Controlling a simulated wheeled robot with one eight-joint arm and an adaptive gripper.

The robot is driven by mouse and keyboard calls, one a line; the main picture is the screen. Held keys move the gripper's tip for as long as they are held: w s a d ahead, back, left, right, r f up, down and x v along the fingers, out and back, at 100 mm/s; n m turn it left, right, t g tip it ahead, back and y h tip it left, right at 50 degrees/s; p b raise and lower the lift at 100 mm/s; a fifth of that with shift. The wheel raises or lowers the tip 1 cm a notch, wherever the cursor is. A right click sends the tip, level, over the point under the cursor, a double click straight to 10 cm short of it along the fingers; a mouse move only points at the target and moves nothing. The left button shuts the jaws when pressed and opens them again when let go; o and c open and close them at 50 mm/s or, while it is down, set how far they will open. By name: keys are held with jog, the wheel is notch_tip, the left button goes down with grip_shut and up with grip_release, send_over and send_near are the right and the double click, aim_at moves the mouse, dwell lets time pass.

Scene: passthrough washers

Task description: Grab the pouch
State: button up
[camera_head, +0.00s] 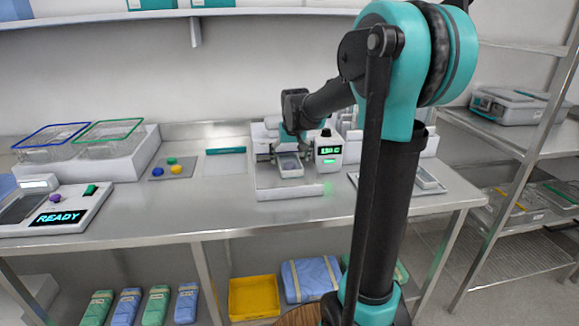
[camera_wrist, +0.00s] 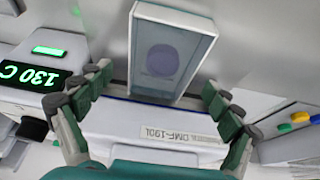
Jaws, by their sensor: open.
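What looks like the pouch (camera_wrist: 168,50) is a flat, pale-rimmed rectangle with a grey window and a dark purple disc inside. In the wrist view it stands out from the far side of a white device labelled DMF-190L (camera_wrist: 150,125). In the head view the pouch (camera_head: 290,166) is small, at the device on the bench. My gripper (camera_wrist: 157,83) is open, with its green-padded fingers spread on either side of the pouch's near end. A gap shows between each finger and the pouch. In the head view my gripper (camera_head: 284,150) is partly hidden and small.
A unit with a green 130 C display (camera_wrist: 42,75) is close by the left finger. On the steel bench (camera_head: 225,215) are wire baskets (camera_head: 105,132), a READY panel (camera_head: 55,215) and coloured discs (camera_head: 175,168). Packs and a yellow bin (camera_head: 253,297) lie below.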

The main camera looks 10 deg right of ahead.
jog(key=shift+x, duration=0.95)
jog(key=c, duration=1.2)
jog(key=shift+s+r, duration=0.1)
